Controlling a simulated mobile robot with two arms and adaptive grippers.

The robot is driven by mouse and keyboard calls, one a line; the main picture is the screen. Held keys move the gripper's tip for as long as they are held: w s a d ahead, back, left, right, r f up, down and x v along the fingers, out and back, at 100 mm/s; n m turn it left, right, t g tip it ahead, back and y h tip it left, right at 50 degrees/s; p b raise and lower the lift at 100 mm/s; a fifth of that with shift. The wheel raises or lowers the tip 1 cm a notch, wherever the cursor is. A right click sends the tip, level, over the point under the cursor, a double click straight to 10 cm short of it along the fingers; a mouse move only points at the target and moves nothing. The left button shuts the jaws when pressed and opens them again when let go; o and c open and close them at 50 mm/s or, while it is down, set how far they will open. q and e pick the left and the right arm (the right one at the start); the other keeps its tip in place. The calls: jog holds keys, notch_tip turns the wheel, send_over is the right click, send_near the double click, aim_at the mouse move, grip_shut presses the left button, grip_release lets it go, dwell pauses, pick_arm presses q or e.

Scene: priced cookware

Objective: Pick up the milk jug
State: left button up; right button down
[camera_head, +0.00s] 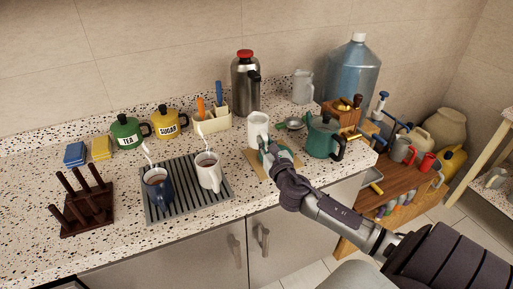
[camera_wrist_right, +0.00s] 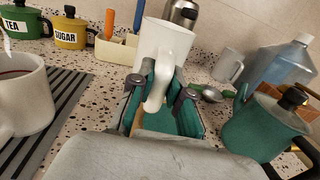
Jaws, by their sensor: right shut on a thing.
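The white milk jug (camera_head: 257,128) is near the middle of the counter in the head view, in front of the steel flask. In the wrist view the jug (camera_wrist_right: 170,42) stands upright with its handle toward me. My right gripper (camera_head: 268,152) is shut on the jug's handle; in the wrist view its fingers (camera_wrist_right: 162,98) sit on both sides of the handle. The jug's base is hidden by the gripper, so I cannot tell if it touches the surface below. My left gripper is not in view.
A green pot (camera_head: 323,138) stands close to the right of the gripper, with a small strainer (camera_head: 291,124) behind. Two mugs, blue (camera_head: 157,187) and white (camera_head: 208,172), stand on a ribbed drip tray (camera_head: 168,214) at left. A steel flask (camera_head: 245,84) stands behind the jug.

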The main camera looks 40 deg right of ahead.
jog(key=shift+s+d+r, duration=0.35)
jog(key=shift+d+r, duration=0.1)
jog(key=shift+d, duration=0.15)
jog(key=shift+s+d+r, duration=0.3)
jog(key=shift+d+r, duration=0.1)
jog(key=shift+d, duration=0.2)
jog(key=shift+s+d+r, duration=0.35)
jog(key=shift+d+r, duration=0.1)
jog(key=shift+d, duration=0.15)
jog(key=shift+d+r, duration=0.1)
jog(key=shift+d, duration=0.05)
